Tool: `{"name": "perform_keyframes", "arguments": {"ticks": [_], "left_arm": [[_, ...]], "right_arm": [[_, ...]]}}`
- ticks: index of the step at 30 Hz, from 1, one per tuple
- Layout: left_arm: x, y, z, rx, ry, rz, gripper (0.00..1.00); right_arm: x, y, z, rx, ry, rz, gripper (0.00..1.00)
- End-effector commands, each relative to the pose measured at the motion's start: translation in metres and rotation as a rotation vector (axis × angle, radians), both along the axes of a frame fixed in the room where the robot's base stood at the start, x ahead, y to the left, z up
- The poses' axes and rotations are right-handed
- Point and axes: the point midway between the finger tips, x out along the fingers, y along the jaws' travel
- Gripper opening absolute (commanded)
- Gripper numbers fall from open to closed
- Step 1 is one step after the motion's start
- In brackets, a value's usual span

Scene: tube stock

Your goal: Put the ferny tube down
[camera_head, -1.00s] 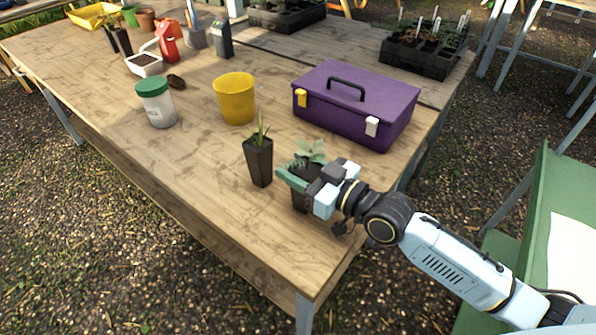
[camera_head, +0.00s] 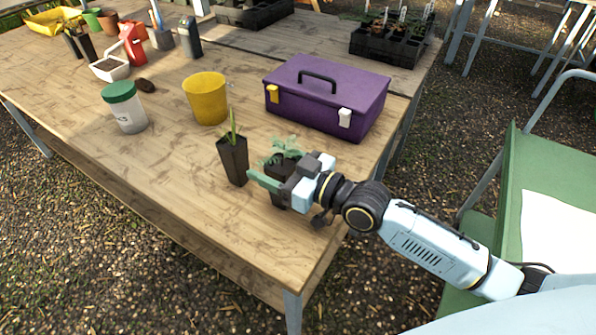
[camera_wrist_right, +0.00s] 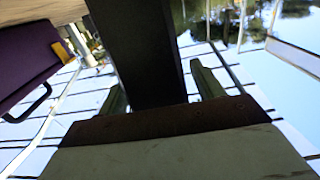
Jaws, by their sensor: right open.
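The ferny tube (camera_head: 283,149) is a dark tapered pot with feathery green leaves, upright at the near right part of the wooden table. My right gripper (camera_head: 272,172) is at the tube from the right, with its green fingers on either side and partly hiding it. In the right wrist view, the dark tube (camera_wrist_right: 145,55) stands between the two open fingers (camera_wrist_right: 160,88), with a gap visible beside it. The tube's base is partly hidden, but it appears to stand on the table (camera_head: 190,200). My left gripper is not in view.
A dark tube with spiky leaves (camera_head: 234,160) stands just left of the ferny tube. A purple toolbox (camera_head: 325,95) and a yellow pot (camera_head: 206,100) stand behind. A white jar with a green lid (camera_head: 124,108) is further left. The table's front is clear.

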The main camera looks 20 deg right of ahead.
Motion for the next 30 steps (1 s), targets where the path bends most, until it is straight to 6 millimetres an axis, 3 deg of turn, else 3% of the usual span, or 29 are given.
{"name": "perform_keyframes", "arguments": {"ticks": [15,21,30], "left_arm": [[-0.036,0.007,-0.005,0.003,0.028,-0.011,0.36],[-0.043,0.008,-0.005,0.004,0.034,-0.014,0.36],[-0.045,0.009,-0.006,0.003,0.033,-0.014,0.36]], "right_arm": [[-0.077,-0.059,0.000,-0.002,0.005,0.001,0.67],[-0.091,-0.071,0.000,-0.001,0.002,0.001,0.67],[-0.095,-0.074,0.001,0.001,-0.002,0.001,0.67]]}}
